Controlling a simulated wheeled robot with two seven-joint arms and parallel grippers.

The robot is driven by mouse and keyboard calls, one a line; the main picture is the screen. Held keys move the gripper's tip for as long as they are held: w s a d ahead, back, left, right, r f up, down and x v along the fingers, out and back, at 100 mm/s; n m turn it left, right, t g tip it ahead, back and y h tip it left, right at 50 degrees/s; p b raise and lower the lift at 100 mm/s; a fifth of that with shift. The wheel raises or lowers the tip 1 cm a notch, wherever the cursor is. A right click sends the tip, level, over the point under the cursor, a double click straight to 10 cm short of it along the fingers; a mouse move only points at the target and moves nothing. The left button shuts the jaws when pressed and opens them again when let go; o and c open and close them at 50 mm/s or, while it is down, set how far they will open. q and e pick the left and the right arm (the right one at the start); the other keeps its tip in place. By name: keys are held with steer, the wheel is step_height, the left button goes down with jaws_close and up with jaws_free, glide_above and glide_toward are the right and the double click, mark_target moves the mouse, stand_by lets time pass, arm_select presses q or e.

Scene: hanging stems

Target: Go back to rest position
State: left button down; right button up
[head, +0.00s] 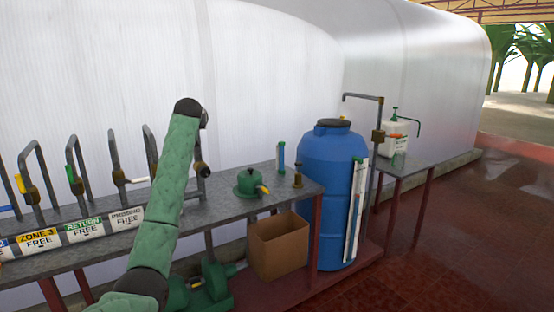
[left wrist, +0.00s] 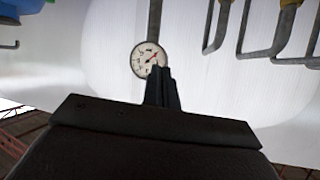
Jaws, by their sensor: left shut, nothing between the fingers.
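My left gripper (left wrist: 161,88) shows in the left wrist view with its dark fingers together and nothing between them. A round white gauge with a red needle (left wrist: 148,60) appears just beyond the fingertips; I cannot tell whether they touch. In the head view my green-sleeved left arm rises from the bottom to a dark joint, in front of the bench. The left fingers cannot be made out there. My right gripper is in neither view.
A grey bench (head: 225,199) carries bent pipes (head: 78,170) with valves and labels. A white canister (head: 394,138) sits on a small table (head: 408,163). Red tiled floor (head: 460,235) is open at right.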

arm_select(q)
steer(key=s+d+f+m+g+h, duration=0.15)
steer(key=s+d+f, duration=0.35)
steer(key=s+f, duration=0.85)
steer(key=s+d+f+m+g+h, duration=0.15)
steer(key=s+d+f, duration=0.25)
steer(key=s+f, duration=1)
steer(key=s+d+f+m+g+h, duration=0.15)
steer(key=s+d+f, duration=0.45)
steer(key=f, duration=1.6)
steer(key=s+f+g, duration=0.2)
steer(key=s+f, duration=0.8)
steer(key=s, duration=0.5)
steer(key=s+f+g, duration=0.2)
steer(key=s+f, duration=0.8)
steer(key=s, duration=0.5)
steer(key=s+f+g, duration=0.2)
steer(key=s+f, duration=0.8)
steer(key=s, duration=0.5)
steer(key=shift+s+d+f, duration=0.3)
steer(key=shift+d+f, duration=0.05)
steer(key=shift+g, duration=0.25)
